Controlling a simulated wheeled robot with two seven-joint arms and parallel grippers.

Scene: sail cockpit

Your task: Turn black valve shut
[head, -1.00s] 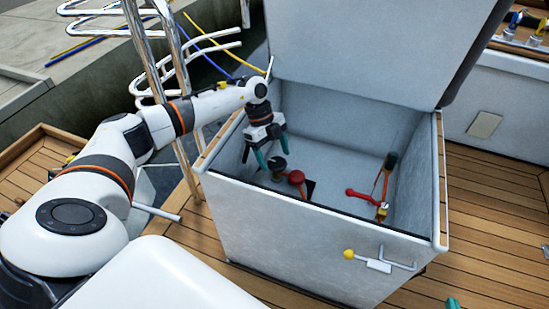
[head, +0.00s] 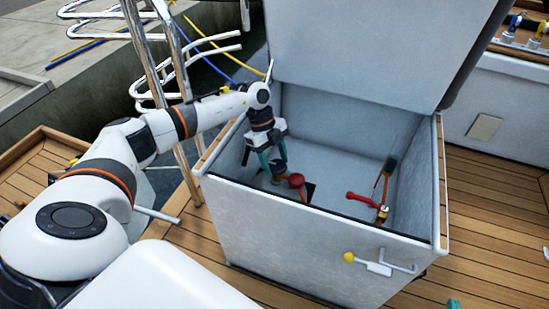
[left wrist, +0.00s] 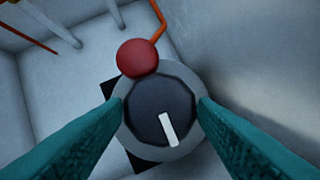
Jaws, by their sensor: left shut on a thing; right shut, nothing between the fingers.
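The black valve (left wrist: 155,105) is a round black knob with a white mark, on a pale round base, low inside the open locker. In the left wrist view its white mark points down and slightly right. My left gripper (head: 274,164) reaches down into the locker and is shut on the black valve, one teal finger on either side. In the head view the fingers partly hide the valve. Only a teal tip of my right gripper (head: 453,303) shows at the bottom edge.
A red knob (head: 296,180) stands close beside the black valve; it also shows in the left wrist view (left wrist: 137,57). A red-handled fitting (head: 364,198) is at the locker's right. The locker walls (head: 320,250) surround the arm, and the lid (head: 370,50) stands raised.

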